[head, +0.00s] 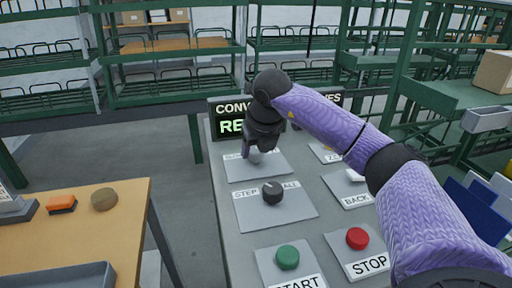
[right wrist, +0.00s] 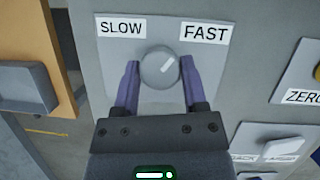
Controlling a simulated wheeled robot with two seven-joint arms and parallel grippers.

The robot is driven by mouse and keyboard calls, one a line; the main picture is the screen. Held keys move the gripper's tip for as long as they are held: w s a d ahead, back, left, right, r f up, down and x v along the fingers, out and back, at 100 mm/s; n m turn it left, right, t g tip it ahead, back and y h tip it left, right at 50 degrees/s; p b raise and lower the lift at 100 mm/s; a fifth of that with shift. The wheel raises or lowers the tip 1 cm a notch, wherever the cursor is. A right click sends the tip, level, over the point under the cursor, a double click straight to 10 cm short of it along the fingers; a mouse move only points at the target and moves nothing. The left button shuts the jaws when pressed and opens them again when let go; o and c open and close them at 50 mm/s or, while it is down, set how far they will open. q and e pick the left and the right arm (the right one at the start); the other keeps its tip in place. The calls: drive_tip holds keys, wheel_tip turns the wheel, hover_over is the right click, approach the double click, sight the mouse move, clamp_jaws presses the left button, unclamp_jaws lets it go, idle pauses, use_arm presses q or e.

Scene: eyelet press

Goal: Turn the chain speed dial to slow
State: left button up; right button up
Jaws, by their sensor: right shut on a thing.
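The chain speed dial (right wrist: 159,67) is a round grey knob on a light plate, with a SLOW label (right wrist: 121,28) at its upper left and a FAST label (right wrist: 205,33) at its upper right. In the head view my right gripper (head: 259,150) reaches down over the dial's plate (head: 272,166) and hides most of the knob and labels. My left gripper is not in view.
The grey panel also holds a black STEP/ALL knob (head: 272,192), a green START button (head: 287,257), a red STOP button (head: 357,238) and a BACK switch (head: 355,175). A lit display (head: 232,126) stands behind. A wooden table (head: 125,230) is at left.

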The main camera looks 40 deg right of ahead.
clamp_jaws()
